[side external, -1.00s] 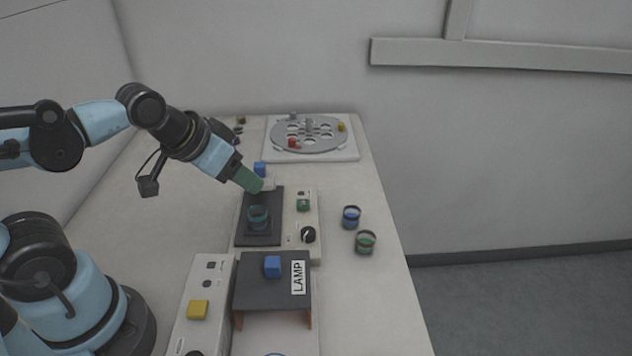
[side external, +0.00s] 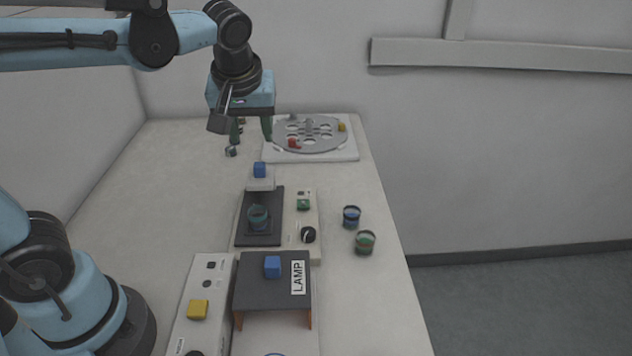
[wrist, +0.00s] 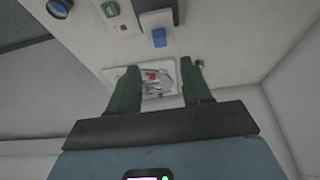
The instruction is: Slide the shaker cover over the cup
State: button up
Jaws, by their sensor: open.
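The shaker has a dark plate (side external: 271,236) with a teal, see-through cup (side external: 258,216) upright on it. A pale block with a blue handle (side external: 260,170) at the plate's far end looks like the cover. It stands apart from the cup, which is uncovered. The blue handle also shows in the wrist view (wrist: 159,37). My gripper (side external: 252,136) is open and empty, with green fingers pointing down, above and beyond the cover. In the wrist view my gripper (wrist: 158,72) has nothing between its fingertips.
A round grey carousel (side external: 310,133) stands at the back. A green button (side external: 303,205) and black knob (side external: 308,234) sit beside the plate. Two loose cups, blue (side external: 351,217) and green (side external: 365,242), stand right. A LAMP shelf (side external: 255,288) and yellow button (side external: 198,309) are in front.

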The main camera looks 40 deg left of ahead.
aim_at(259, 165)
jog(key=x, duration=1)
jog(key=shift+c, duration=0.5)
grip_shut()
jog(key=shift+s+d, duration=0.1)
